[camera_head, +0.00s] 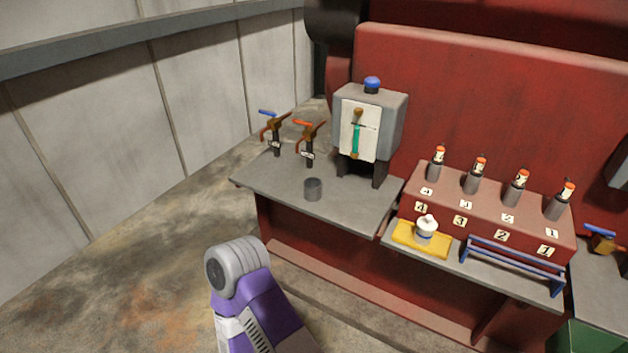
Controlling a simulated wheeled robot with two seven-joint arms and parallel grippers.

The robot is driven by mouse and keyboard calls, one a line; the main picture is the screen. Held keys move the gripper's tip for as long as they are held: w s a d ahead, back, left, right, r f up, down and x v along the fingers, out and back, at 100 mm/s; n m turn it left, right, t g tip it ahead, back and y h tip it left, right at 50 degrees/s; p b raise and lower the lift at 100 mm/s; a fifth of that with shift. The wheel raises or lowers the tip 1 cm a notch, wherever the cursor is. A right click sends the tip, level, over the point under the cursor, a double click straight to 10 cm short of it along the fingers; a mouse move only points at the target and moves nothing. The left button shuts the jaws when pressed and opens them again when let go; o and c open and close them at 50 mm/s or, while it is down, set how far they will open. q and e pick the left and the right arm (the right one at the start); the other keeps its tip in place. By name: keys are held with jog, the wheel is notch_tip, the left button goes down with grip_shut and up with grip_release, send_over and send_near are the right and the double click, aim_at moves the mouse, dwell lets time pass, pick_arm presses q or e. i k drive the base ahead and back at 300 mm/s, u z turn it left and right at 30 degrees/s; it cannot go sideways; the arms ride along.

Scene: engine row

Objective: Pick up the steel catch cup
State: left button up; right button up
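A small grey steel catch cup (313,189) stands upright on the left grey shelf (262,182), near its front edge and in front of the grey box with the blue cap. Nothing touches it. A purple and grey link of my own arm shows at the bottom, in front of and below the shelf. Neither gripper shows in the head view.
Two valves with a blue handle (268,112) and an orange handle (304,123) stand behind the cup. The grey box (378,106) is close behind it.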

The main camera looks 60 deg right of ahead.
aim_at(312, 186)
jog(key=z, duration=0.85)
jog(key=i, duration=1.2)
jog(key=z, duration=1.3)
